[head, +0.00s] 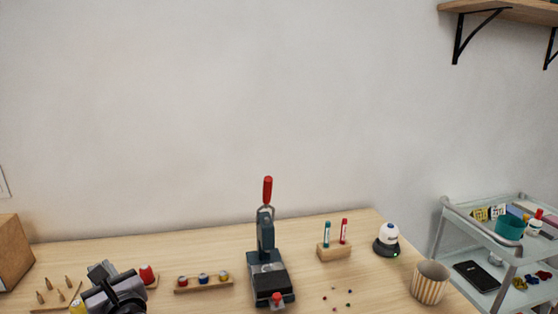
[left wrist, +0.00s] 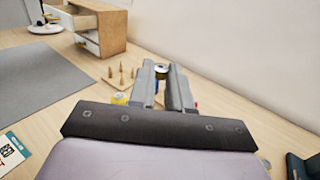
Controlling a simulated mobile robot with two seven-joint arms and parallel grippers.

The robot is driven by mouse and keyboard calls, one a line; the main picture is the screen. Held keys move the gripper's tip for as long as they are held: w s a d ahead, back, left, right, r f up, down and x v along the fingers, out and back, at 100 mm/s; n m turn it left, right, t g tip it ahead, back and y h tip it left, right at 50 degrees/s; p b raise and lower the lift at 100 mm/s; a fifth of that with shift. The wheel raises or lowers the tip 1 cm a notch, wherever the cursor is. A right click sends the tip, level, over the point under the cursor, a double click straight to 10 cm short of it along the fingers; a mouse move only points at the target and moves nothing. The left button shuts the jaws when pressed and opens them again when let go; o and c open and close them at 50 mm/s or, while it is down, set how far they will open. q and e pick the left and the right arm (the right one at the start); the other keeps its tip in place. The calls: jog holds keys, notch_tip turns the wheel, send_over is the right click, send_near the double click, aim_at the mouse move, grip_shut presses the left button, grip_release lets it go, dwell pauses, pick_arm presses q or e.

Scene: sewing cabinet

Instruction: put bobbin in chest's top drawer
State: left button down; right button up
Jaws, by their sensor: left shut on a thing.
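My left gripper (left wrist: 161,76) is shut on a small bobbin (left wrist: 160,70), which shows as a pale top with a dark part between the fingertips. In the head view the left gripper (head: 115,295) is at the lower left, above the table, and the bobbin cannot be made out there. The wooden chest (left wrist: 112,30) stands beyond the gripper to the upper left in the left wrist view. Its top drawer (left wrist: 68,20) appears pulled out, with a white front. In the head view only part of the chest (head: 9,252) shows at the left edge. My right gripper is not in view.
A peg board (left wrist: 122,78) and a yellow spool (left wrist: 120,98) are near the left gripper. A spool rack (head: 204,284), a press (head: 267,262), a pen holder (head: 334,252) and a striped cup (head: 430,282) stand further right. A grey mat (left wrist: 45,85) lies before the chest.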

pick_arm(q)
jog(key=s+d+f+m+t+h, duration=0.1)
jog(key=s+d+m+t+h, duration=0.5)
jog(key=s+d+m+h, duration=0.3)
jog(key=s+d+h+p, duration=0.1)
jog(key=s+d+h, duration=0.1)
jog(key=d+h, duration=0.2)
jog(key=shift+s+d+f+m, duration=0.15)
jog(key=shift+d+f+m, duration=0.2)
jog(key=shift+d, duration=0.15)
jog(key=shift+a, duration=0.1)
